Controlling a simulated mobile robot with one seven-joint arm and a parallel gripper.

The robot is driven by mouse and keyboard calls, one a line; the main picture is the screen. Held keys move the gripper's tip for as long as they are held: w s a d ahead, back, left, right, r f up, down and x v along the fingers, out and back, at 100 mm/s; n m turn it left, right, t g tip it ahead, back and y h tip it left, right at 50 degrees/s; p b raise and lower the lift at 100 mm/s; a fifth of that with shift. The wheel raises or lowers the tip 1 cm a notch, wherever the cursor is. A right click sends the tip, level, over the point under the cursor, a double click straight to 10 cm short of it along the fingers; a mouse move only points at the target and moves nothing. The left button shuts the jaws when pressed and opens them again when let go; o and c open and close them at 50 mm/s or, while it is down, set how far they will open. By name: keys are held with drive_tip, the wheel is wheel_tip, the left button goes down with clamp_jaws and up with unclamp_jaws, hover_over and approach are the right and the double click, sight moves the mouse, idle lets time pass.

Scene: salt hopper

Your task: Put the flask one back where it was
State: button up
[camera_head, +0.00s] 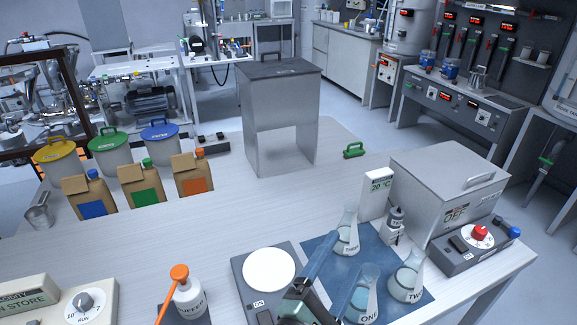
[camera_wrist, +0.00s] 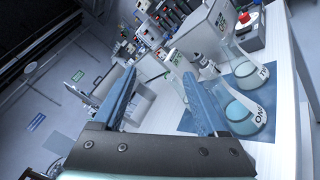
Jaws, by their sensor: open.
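The flask marked ONE (camera_head: 364,295) stands upright on a blue mat (camera_head: 318,250) at the front right of the table. It also shows in the wrist view (camera_wrist: 244,112), close to the right finger. A flask marked TWO (camera_head: 407,277) stands to its right, and a third flask (camera_head: 347,232) stands behind it. My gripper (camera_head: 340,262) is open, with its fingers just left of flask ONE in the head view. In the wrist view my gripper (camera_wrist: 160,95) has nothing between its fingers. I cannot tell whether a finger touches the flask.
A scale with a round white plate (camera_head: 269,269) is left of the mat. A grey lidded box (camera_head: 450,185) and a control box with a red knob (camera_head: 478,236) stand right. A metal hopper (camera_head: 281,115) stands behind. The table's middle is clear.

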drive_tip(key=w+a+r+m+t+y, duration=0.1)
drive_tip(key=a+r+m+t+y, duration=0.15)
drive_tip(key=r+m, duration=0.65)
drive_tip(key=w+a+r+m+t+y, duration=0.1)
drive_tip(key=r+m+t, duration=0.25)
drive_tip(key=r, duration=1.05)
drive_tip(key=s+a+r+m+t+y, duration=0.2)
drive_tip(key=s+r, duration=0.3)
drive_tip(key=r, duration=0.4)
drive_tip(key=s+a+r+m+t+y, duration=0.3)
drive_tip(key=s+r+m+t+y, duration=0.1)
drive_tip(key=r, duration=0.5)
drive_tip(key=shift+s+a+m, duration=0.2)
drive_tip(key=shift+s+m, duration=0.15)
drive_tip(key=shift+s, duration=0.3)
drive_tip(key=shift+r+y, duration=0.1)
drive_tip(key=shift+y, duration=0.15)
